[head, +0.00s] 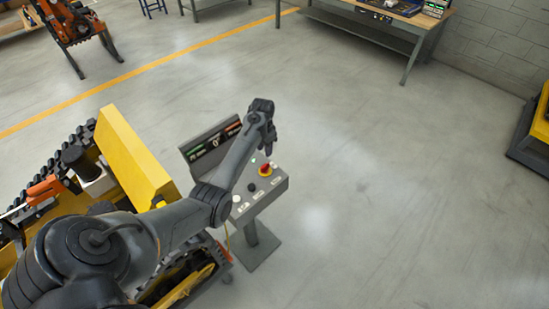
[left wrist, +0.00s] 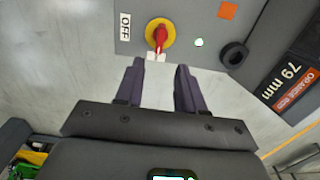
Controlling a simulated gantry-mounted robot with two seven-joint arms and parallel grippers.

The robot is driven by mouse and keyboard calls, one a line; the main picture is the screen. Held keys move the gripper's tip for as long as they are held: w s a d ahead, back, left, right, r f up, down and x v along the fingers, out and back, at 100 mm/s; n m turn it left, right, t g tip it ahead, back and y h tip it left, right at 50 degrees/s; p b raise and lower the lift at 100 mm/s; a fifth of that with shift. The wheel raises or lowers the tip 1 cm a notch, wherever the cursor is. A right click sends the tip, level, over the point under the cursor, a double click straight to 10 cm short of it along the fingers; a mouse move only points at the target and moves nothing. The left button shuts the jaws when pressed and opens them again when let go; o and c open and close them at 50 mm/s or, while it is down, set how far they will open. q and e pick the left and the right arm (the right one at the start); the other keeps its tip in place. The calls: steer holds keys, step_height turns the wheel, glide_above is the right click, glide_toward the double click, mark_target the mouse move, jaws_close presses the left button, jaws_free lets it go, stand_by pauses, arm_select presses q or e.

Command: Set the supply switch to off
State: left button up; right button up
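The supply switch is a red handle on a round yellow plate (head: 265,170), on the grey control box of a pedestal. In the left wrist view the red handle (left wrist: 160,37) points down the picture, toward a partly hidden white label (left wrist: 155,57). The white OFF label (left wrist: 125,25) is to the left of the yellow plate. My left gripper (head: 268,152) is just above the box near the switch. In the left wrist view its fingers (left wrist: 157,85) are apart with nothing between them, short of the handle. My right gripper is not in view.
The control box (head: 278,185) also has a black knob, a white button and a lit green lamp. A display panel (head: 208,145) stands behind it. A yellow tracked carrier (head: 135,155) is close on the left.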

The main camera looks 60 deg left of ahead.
mark_target(265, 165)
arm_select(q)
step_height(265, 165, down, 10)
steer(key=shift+b, duration=0.5)
jaws_close()
